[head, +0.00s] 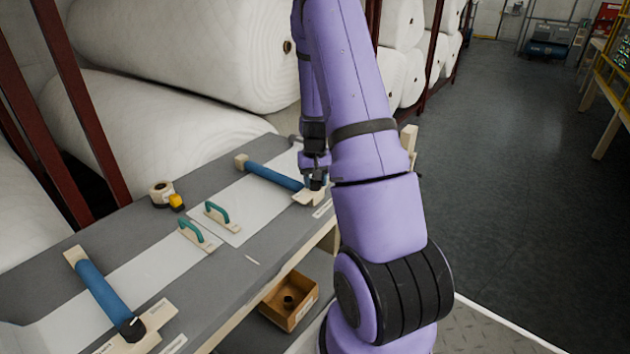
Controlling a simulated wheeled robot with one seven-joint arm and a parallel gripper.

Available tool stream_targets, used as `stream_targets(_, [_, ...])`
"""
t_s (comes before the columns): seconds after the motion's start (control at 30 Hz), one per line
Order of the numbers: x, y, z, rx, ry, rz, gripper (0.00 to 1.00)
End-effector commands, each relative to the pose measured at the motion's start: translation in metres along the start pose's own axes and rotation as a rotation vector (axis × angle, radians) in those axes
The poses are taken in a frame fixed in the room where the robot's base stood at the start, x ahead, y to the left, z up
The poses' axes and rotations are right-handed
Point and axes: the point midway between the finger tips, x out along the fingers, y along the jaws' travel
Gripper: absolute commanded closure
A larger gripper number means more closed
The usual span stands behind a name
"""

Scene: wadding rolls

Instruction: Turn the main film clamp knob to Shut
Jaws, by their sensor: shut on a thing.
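My gripper (316,176) points down over the near end of the far blue roller clamp (272,176). It is shut on the knob (316,184) there, which is mostly hidden by the fingers. A small pale label lies on the table edge beside that knob, too small to read. A second blue roller clamp (103,297) lies at the near left, with a dark knob (131,328) on its pale wooden end block. Its labels cannot be read either, so I cannot tell from the writing which clamp is the main one.
The grey table (215,270) carries two green-handled blocks (217,215), a tape roll (161,193) and a yellow item (176,202). A wooden box (290,301) sits on the shelf below.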

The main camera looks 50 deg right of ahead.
Motion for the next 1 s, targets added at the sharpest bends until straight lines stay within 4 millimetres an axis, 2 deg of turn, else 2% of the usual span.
stream_targets(0.6, [-0.0003, -0.0002, -0.0006, 0.578, 0.001, 0.001, 0.82])
stream_targets(1.0, [-0.0006, -0.0002, -0.0008, 0.856, 0.003, 0.0, 0.82])
